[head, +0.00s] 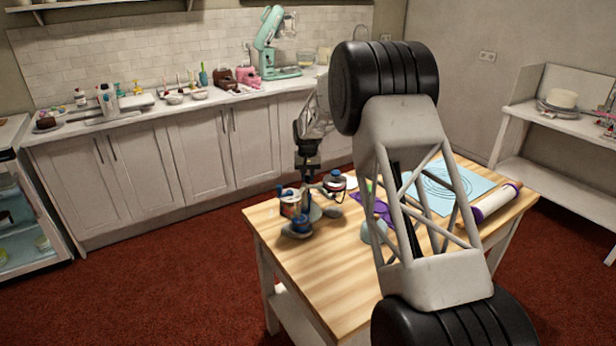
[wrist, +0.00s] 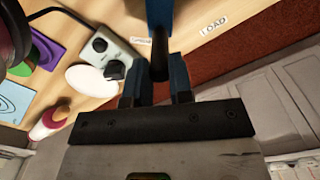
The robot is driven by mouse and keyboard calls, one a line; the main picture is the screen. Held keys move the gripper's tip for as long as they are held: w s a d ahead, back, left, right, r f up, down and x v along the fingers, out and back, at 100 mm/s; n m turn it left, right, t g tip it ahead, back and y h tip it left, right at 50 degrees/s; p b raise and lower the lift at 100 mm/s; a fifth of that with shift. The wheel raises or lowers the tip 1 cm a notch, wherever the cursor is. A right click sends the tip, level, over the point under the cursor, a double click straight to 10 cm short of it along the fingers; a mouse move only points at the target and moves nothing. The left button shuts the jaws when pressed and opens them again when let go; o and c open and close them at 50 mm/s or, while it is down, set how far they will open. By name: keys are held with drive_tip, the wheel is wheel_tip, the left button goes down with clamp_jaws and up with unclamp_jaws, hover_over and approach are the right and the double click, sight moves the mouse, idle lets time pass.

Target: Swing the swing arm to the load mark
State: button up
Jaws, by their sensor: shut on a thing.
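The turntable stand with its swing arm (head: 318,212) is at the left of the wooden table in the head view, with blue and metal parts around it. My gripper (head: 308,170) points down over it from behind. In the wrist view my gripper (wrist: 158,72) has its blue fingers closed around a dark upright post (wrist: 158,55), seemingly the swing arm's handle. The load mark, a white label reading LOAD (wrist: 213,26), lies on the wood to the right of the fingers. A second label (wrist: 142,41) is left of them, partly unreadable. The fingers hide the arm's lower part.
A grey box with dark knobs (wrist: 108,55) and a white oval (wrist: 88,80) lie left of the fingers. A light blue mat (head: 455,188) and a rolling pin (head: 496,202) are at the table's right. The table's front is clear.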

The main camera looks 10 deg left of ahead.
drive_tip(key=shift+s+a, duration=0.15)
drive_tip(key=shift+a, duration=0.5)
drive_tip(key=shift+s+a, duration=0.15)
drive_tip(key=shift+a, duration=0.5)
drive_tip(key=shift+s+a, duration=0.1)
drive_tip(key=shift+a, duration=0.05)
drive_tip(key=shift+s+a, duration=0.35)
drive_tip(key=shift+a, duration=0.2)
drive_tip(key=shift+s+a, duration=0.3)
drive_tip(key=shift+a, duration=0.2)
drive_tip(key=shift+s+a, duration=0.2)
drive_tip(key=shift+a, duration=0.1)
drive_tip(key=o, duration=0.7)
drive_tip(key=shift+o, duration=0.2)
drive_tip(key=shift+r, duration=0.1)
wheel_tip(320, 180, up, 7)
